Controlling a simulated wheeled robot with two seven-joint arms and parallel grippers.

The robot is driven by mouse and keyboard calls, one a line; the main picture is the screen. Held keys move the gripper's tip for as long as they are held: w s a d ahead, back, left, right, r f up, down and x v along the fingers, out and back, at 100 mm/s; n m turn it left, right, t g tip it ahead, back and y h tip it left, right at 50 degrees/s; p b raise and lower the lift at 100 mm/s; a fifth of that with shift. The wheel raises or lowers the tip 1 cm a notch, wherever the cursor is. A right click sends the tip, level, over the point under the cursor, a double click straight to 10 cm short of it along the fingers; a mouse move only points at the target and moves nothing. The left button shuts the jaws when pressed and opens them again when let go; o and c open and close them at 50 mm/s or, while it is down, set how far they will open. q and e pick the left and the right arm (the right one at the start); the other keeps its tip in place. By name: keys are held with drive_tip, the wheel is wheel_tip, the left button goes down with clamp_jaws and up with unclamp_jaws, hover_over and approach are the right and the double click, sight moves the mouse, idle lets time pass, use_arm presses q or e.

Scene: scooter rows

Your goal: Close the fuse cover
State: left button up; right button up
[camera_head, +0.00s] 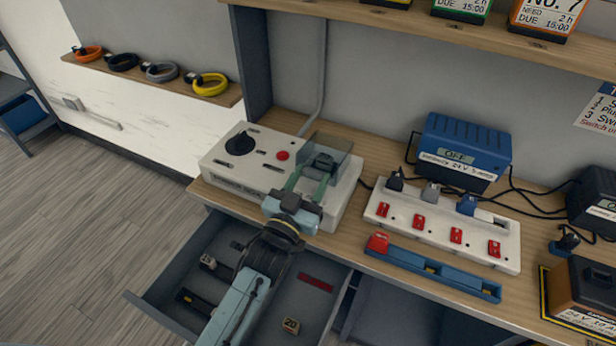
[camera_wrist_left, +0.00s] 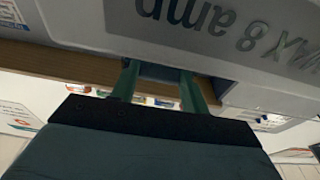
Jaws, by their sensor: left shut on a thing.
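The fuse cover (camera_head: 338,153) is a smoky see-through panel on the right part of the white box (camera_head: 223,165) on the bench. It looks raised and tilted, not flat on the box. My left gripper (camera_head: 312,178) reaches over the box from the front, with its green fingers at the cover. It is shut on what looks like a dark tab of the cover; the fingers hide part of the contact. In the left wrist view, a grey piece sits between the fingertips (camera_wrist_left: 158,76), close to the box's "MAX 8 amp" lettering (camera_wrist_left: 186,12). My right gripper is out of view.
An open drawer (camera_head: 165,300) with small loose parts lies under my left arm. A white power strip (camera_head: 390,222) with red switches, a blue tray (camera_head: 430,265) and a blue charger (camera_head: 466,148) stand to the right. A shelf (camera_head: 420,22) runs above.

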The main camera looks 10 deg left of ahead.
use_arm(q)
drive_tip(key=shift+w+d+f, duration=0.1)
drive_tip(key=shift+f, duration=0.45)
drive_tip(key=o, duration=1.3)
drive_tip(key=shift+r, duration=0.1)
drive_tip(key=shift+o, duration=0.5)
drive_tip(key=shift+s, duration=0.25)
drive_tip(key=shift+s+f, duration=0.3)
drive_tip(key=shift+f, duration=0.05)
drive_tip(key=r+v, duration=0.1)
drive_tip(key=v, duration=1.1)
drive_tip(key=shift+s+a+p, duration=0.3)
drive_tip(key=shift+s+p, duration=0.05)
drive_tip(key=shift+f, duration=0.15)
